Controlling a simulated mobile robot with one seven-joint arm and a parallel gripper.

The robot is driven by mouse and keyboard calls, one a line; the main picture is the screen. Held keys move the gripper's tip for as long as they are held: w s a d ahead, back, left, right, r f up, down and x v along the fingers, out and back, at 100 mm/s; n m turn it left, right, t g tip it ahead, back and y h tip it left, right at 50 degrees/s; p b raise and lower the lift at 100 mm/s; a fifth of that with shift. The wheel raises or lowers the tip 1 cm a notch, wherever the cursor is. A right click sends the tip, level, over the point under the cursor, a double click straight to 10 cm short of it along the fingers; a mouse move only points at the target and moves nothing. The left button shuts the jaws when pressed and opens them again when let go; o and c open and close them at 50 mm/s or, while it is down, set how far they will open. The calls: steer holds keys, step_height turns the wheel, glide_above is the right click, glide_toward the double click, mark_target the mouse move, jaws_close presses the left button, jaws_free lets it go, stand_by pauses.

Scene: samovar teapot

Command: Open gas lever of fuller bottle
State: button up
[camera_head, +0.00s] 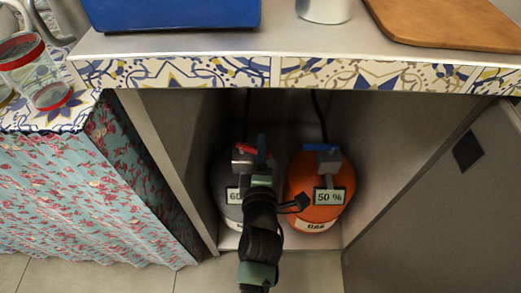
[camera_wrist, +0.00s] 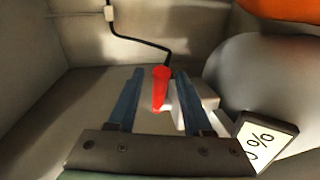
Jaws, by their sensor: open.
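Two gas bottles stand side by side in the open cabinet. The grey bottle (camera_head: 226,207) is on the left; its label (camera_head: 234,196) seems to begin with "6", the rest hidden behind my arm. In the wrist view its label (camera_wrist: 268,142) shows a percent sign. The orange bottle (camera_head: 300,180) on the right reads "50 %" and has a blue lever (camera_head: 321,147). The grey bottle's red lever (camera_head: 246,148) also shows in the wrist view (camera_wrist: 161,90). My gripper (camera_wrist: 153,92) is open, its blue fingers on either side of the red lever. Contact cannot be told.
Cabinet walls (camera_head: 172,150) close in on the left, and an open grey door (camera_head: 440,200) stands on the right. The counter (camera_head: 280,42) overhangs above. A black hose (camera_wrist: 145,43) runs behind the red lever.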

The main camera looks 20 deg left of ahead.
steer(key=p+v, duration=0.2)
steer(key=v, duration=1.1)
steer(key=shift+p, duration=0.3)
